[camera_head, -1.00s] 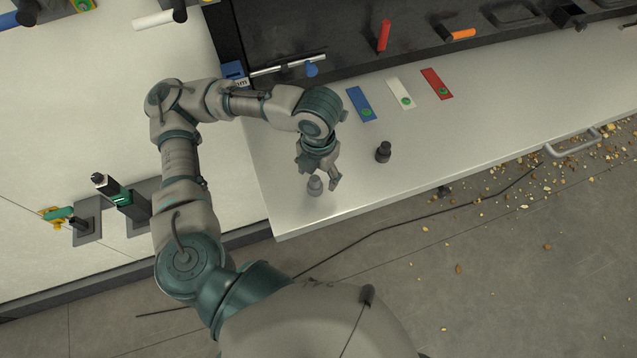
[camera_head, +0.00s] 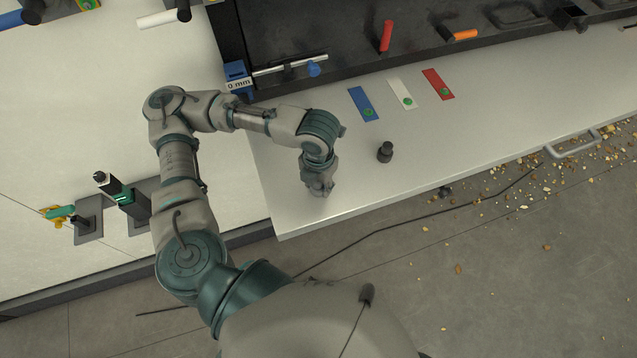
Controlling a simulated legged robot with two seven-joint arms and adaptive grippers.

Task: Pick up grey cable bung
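My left gripper (camera_head: 319,186) is over the near left part of the grey bench top (camera_head: 460,135), pointing down. The grey cable bung is hidden now behind the gripper, at the place where it stood before. The fingers are small and bunched in the picture, and I cannot tell whether they are closed around the bung. A black bung (camera_head: 385,152) stands upright on the bench to the right of the gripper, apart from it. My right gripper is not in view.
Blue (camera_head: 362,103), white (camera_head: 403,94) and red (camera_head: 438,84) plates with green round marks lie behind on the bench. A dark panel (camera_head: 350,45) with tools runs along the back. A metal handle (camera_head: 572,146) is at the front edge. The bench's right part is clear.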

